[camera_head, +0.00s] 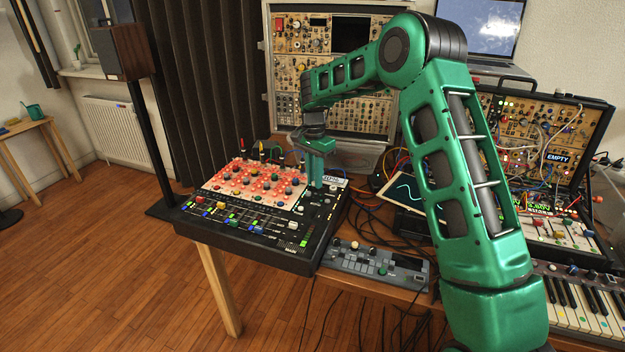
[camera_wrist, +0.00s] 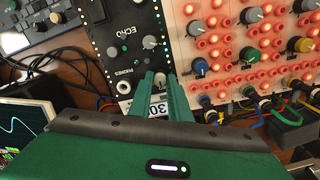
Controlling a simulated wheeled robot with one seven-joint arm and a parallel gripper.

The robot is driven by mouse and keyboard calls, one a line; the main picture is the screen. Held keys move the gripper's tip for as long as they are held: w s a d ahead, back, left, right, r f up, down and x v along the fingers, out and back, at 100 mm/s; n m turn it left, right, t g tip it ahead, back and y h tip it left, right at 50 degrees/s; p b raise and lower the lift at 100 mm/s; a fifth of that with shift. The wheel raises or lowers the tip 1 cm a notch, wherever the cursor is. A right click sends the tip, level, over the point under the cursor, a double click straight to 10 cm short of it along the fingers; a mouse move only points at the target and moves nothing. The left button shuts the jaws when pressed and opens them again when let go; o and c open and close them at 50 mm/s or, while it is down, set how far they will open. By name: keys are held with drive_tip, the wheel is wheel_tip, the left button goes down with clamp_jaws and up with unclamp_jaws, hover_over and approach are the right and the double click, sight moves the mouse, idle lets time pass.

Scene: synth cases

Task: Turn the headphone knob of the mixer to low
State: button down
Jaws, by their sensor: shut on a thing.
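The mixer (camera_head: 262,258) is a black console with a red-lit panel of knobs and a row of faders, on the wooden table. My gripper (camera_head: 316,184) reaches down onto the black strip at its back right. In the wrist view my gripper (camera_wrist: 160,76) is shut on a small grey knob (camera_wrist: 160,79), mostly hidden between the fingertips. A PHONES label is printed beside it, so it appears to be the headphone knob. Its pointer and setting cannot be seen. A grey knob (camera_wrist: 150,42) by the ECHO label and a pale knob (camera_wrist: 123,87) are close by.
Coloured cable plugs (camera_wrist: 248,92) stand up along the mixer's back edge, close to my fingers. A small grey controller (camera_head: 378,266) lies right of the mixer. A tablet with a curve (camera_head: 402,190), loose cables and a patched synth case (camera_head: 545,140) fill the right side.

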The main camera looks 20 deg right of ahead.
drive_tip(key=n, duration=0.3)
drive_tip(key=shift+w+r+n, duration=0.15)
drive_tip(key=shift+w+n, duration=0.1)
drive_tip(key=shift+n, duration=0.15)
drive_tip(key=n, duration=0.3)
drive_tip(key=shift+a+n, duration=0.15)
drive_tip(key=shift+n, duration=0.15)
drive_tip(key=n, duration=0.4)
drive_tip(key=shift+s, duration=0.1)
drive_tip(key=shift+s+n, duration=0.1)
drive_tip(key=shift+n, duration=1.2)
drive_tip(key=shift+f, duration=0.2)
drive_tip(key=c, duration=1.7)
unclamp_jaws()
drive_tip(key=shift+o, duration=0.2)
drive_tip(key=shift+r, duration=0.15)
